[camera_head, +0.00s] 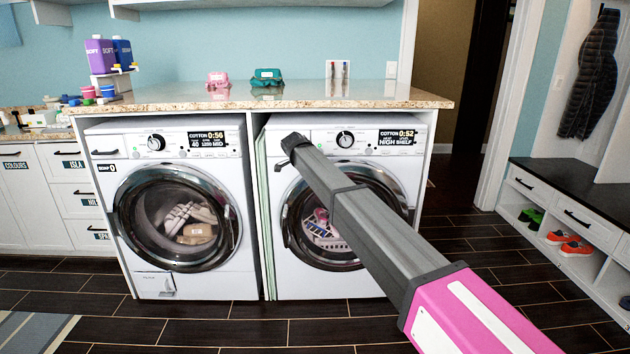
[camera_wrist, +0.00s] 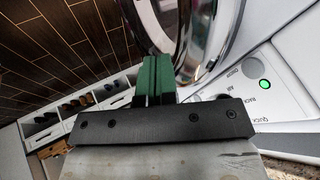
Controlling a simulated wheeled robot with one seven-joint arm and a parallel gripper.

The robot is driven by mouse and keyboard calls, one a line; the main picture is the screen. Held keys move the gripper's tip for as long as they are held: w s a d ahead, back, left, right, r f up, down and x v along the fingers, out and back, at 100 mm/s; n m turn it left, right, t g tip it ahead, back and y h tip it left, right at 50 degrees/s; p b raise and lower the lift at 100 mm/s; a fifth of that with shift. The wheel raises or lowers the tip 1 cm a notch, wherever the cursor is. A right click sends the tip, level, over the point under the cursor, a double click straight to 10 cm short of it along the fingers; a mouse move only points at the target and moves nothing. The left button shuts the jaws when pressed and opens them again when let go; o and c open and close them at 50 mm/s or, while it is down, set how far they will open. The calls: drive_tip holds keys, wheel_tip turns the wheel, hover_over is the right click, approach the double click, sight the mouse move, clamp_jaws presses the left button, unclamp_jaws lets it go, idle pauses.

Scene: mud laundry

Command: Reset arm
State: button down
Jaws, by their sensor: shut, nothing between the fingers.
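My gripper (camera_head: 292,145) is at the end of my arm, in front of the upper left of the right-hand machine (camera_head: 385,165). In the wrist view its two green fingers (camera_wrist: 155,75) are together, with nothing between them. The shiny round door rim (camera_wrist: 190,35) is just beyond the fingertips in that view. The control panel with a lit green button (camera_wrist: 264,85) is at the right. I cannot tell whether the fingers touch the machine.
The left washer (camera_head: 172,200) has a closed door with laundry inside. A speckled counter (camera_head: 320,98) runs above both machines and carries pink and teal items. A shoe bench (camera_head: 590,190) stands at the right.

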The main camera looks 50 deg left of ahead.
drive_tip(key=shift+s+d+r, duration=0.1)
drive_tip(key=shift+s+r, duration=0.25)
drive_tip(key=shift+r, duration=0.05)
